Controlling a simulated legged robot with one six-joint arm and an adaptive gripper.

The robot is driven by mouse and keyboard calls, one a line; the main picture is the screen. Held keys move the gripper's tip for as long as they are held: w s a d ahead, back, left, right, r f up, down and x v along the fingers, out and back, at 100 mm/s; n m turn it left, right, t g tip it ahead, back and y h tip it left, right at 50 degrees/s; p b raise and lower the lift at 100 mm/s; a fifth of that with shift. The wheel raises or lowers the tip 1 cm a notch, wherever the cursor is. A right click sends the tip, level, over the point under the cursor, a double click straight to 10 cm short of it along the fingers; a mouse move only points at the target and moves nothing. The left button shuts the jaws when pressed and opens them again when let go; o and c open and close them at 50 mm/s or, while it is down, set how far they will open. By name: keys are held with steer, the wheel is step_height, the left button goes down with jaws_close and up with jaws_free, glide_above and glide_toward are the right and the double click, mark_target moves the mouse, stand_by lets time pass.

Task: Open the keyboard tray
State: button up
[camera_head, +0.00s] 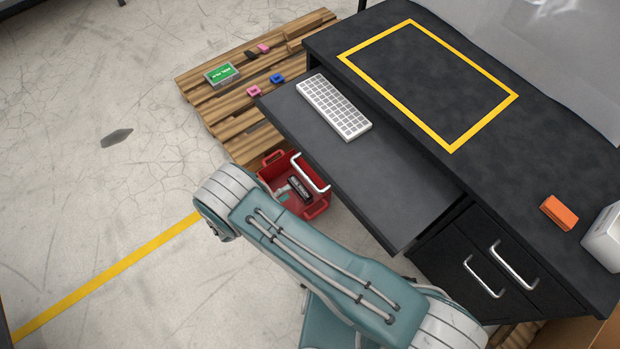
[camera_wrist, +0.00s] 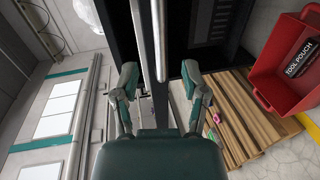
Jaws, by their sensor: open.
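The black keyboard tray (camera_head: 385,185) is slid out from under the desk in the head view, with a white keyboard (camera_head: 334,106) on it. A pale bar handle (camera_head: 310,172) is on its front side. In the wrist view my gripper (camera_wrist: 158,80) is open and empty, its two fingers spread apart. A long metal bar (camera_wrist: 148,35), seemingly the tray handle, runs down the picture between the fingers. I cannot tell how far it lies from the fingertips. In the head view my gripper is hidden behind my arm.
The black desk (camera_head: 590,165) holds an orange block (camera_head: 559,212) and has drawers with metal handles (camera_head: 515,264) below. Wooden pallets (camera_head: 205,85) hold small items. Open concrete floor lies left.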

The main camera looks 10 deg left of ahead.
mark_target(309, 179)
steer(key=x, duration=0.9)
steer(key=shift+w+d, duration=0.15)
steer(key=shift+d, duration=0.05)
jaws_close()
